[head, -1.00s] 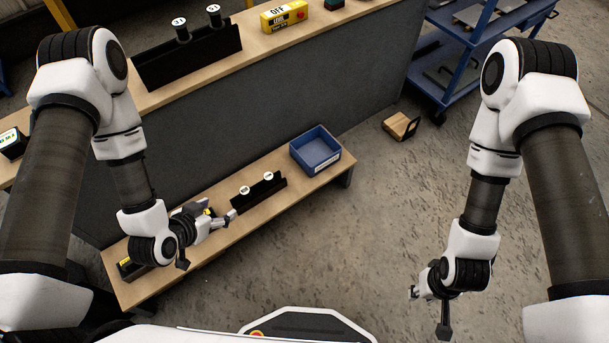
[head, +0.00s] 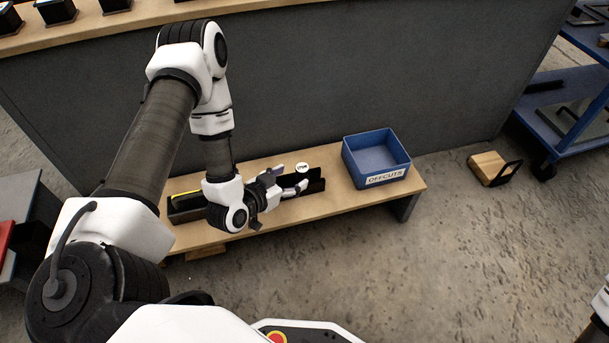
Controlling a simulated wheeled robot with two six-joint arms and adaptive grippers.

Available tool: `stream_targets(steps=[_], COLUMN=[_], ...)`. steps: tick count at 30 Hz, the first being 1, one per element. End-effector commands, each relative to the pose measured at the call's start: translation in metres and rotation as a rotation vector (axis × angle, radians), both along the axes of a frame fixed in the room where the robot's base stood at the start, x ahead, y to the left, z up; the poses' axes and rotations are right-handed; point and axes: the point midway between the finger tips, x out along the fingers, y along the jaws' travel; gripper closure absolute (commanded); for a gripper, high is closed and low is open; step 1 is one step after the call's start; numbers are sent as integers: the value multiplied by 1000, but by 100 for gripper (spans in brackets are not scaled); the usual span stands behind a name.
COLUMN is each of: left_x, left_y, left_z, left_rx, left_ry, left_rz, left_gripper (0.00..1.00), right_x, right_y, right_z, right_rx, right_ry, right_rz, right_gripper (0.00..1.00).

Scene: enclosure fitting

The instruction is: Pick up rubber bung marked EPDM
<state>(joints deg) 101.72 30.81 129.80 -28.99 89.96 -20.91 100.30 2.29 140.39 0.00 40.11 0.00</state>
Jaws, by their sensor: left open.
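A black rack (head: 316,186) stands on the low wooden bench. A bung with a round white top (head: 302,167) shows at it; its small lettering may read EPDM, but I cannot be sure. My left gripper (head: 291,178) is open, its fingers pointing right, just left of and in front of this bung. I cannot tell whether a finger touches it. The rack's left part and any other bung there are hidden behind the gripper. My right gripper is out of view; only a white piece of my right arm shows at the right edge.
A blue bin (head: 376,158) labelled OFFCUTS stands right of the rack on the bench (head: 410,185). A black box with a yellow strip (head: 185,205) is at the bench's left. A grey panel (head: 300,80) rises behind. A wooden block (head: 487,167) lies on the floor.

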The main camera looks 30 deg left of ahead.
Motion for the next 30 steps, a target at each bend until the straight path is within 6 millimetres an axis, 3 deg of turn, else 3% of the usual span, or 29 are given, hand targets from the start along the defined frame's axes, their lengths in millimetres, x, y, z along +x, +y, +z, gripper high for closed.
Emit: stream_targets(steps=[10, 14, 20, 22, 26, 30], left_x=[46, 61, 63, 63, 63, 63], left_y=[3, 1, 1, 1, 1, 1], left_z=[-34, -35, -33, -33, -33, -33], left_rx=[1, 0, 0, 0, 0, 0], left_ry=[-2, -1, 2, 2, 2, 2], left_rz=[0, -2, -1, -1, -1, -1], left_gripper=[32, 32, 32, 49, 95, 97], right_x=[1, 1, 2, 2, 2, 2], right_y=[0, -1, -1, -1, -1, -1], right_z=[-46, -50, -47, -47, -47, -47], right_rx=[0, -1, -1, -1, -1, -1], right_ry=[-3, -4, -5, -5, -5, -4], right_rz=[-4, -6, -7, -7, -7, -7], right_gripper=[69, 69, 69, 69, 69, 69])
